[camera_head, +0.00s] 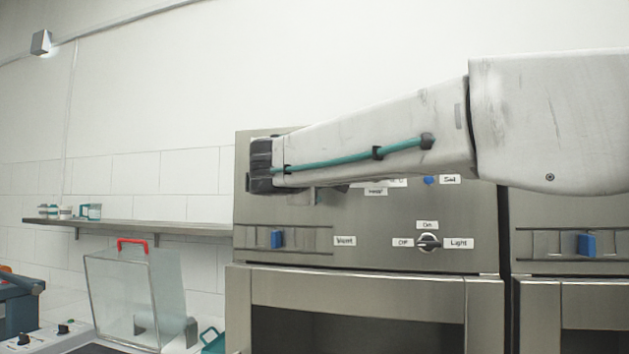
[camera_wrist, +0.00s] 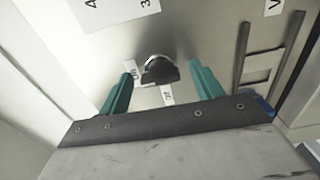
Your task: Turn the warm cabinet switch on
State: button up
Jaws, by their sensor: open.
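In the wrist view, a dark and silver rotary switch (camera_wrist: 160,71) sits on the metal panel, with small white labels (camera_wrist: 166,95) beside it, too blurred to read surely. My gripper (camera_wrist: 160,72) is open. Its teal fingers lie on either side of the switch with a visible gap each side; I cannot tell how deep they reach. In the head view, my arm crosses the upper front of the steel cabinet (camera_head: 300,258), and its dark end (camera_head: 262,165) is at the panel's left upper part. The arm hides this switch and the fingers there.
Below the arm are a light knob (camera_head: 429,242) labelled On, Off and Light, and a blue vent slider (camera_head: 277,239). A blue knob (camera_head: 429,180) is near the arm's underside. A shelf (camera_head: 150,227) and a clear box (camera_head: 120,295) with a red handle stand left.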

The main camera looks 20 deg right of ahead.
jog(key=v, duration=0.7)
jog(key=shift+s+a, duration=0.25)
jog(key=shift+s, duration=0.05)
jog(key=s+d+f+m+g+y, duration=0.25)
jog(key=s+f+g, duration=0.2)
jog(key=f, duration=0.65)
jog(key=s+d+f+m+g+y, duration=0.1)
jog(key=s+d+f+g, duration=0.4)
jog(key=f, duration=0.6)
jog(key=s+f+m+g+y, duration=0.2)
jog(key=s+f+m+y, duration=0.1)
jog(key=s+f, duration=0.5)
jog(key=s+f+m+g+y, duration=0.2)
jog(key=s+f+m+y, duration=0.2)
jog(key=s+f, duration=0.4)
jog(key=s, duration=0.6)
jog(key=shift+f, duration=0.3)
